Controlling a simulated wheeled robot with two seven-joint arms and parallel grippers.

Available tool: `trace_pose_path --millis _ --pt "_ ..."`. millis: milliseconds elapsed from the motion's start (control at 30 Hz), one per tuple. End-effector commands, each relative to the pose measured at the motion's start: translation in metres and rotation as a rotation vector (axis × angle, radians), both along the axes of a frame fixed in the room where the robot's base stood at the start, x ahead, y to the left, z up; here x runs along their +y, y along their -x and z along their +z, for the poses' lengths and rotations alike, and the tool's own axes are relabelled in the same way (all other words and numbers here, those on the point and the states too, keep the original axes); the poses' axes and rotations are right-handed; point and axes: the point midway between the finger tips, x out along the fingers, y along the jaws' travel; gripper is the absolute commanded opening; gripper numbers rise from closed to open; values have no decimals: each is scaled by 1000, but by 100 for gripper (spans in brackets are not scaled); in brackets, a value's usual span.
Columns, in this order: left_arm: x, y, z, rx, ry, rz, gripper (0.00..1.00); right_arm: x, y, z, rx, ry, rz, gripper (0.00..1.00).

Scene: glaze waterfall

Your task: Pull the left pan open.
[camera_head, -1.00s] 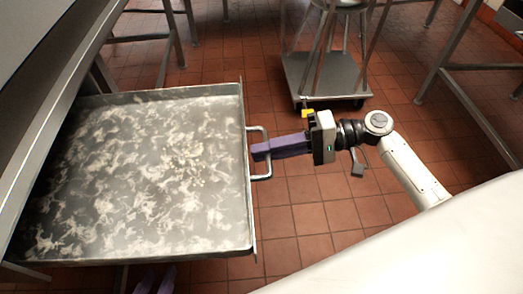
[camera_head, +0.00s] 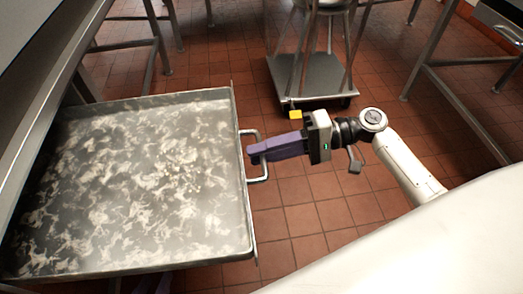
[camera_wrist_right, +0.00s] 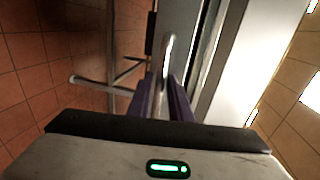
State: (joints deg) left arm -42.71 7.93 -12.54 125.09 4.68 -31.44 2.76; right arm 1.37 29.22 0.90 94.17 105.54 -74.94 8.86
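The left pan (camera_head: 140,185) is a wide grey metal tray with whitish streaks, sticking out from the rack on the left in the head view. Its bar handle (camera_head: 256,133) is on its right side. My right gripper (camera_head: 255,152) is at the handle, its purple fingers on either side of the bar. The right wrist view shows the handle bar (camera_wrist_right: 167,55) between the two fingers (camera_wrist_right: 163,98), which look closed on it. Purple fingertips of my left gripper (camera_head: 154,285) show at the bottom edge, mostly hidden below the pan.
The metal rack (camera_head: 55,80) stands along the left. A wheeled cart (camera_head: 312,84) stands on the red tile floor beyond my right gripper. Metal table legs (camera_head: 425,55) are at the right. Tiled floor (camera_head: 300,220) is clear beside the handle.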

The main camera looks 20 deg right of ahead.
Motion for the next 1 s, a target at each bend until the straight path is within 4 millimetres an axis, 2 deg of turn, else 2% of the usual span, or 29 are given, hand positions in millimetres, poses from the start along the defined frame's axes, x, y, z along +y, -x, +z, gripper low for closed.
trace_pose_path --millis 300,500,667,1000 --pt "1 9 1 11 -4 2 31 -55 15 12 2 3 -3 18" --pt "2 9 1 15 -9 1 31 -84 23 18 1 3 -2 18" --pt "3 7 3 9 -10 1 31 -93 25 20 1 2 0 18" --pt "3 1 5 -3 -11 1 31 -93 25 20 -1 1 0 18"
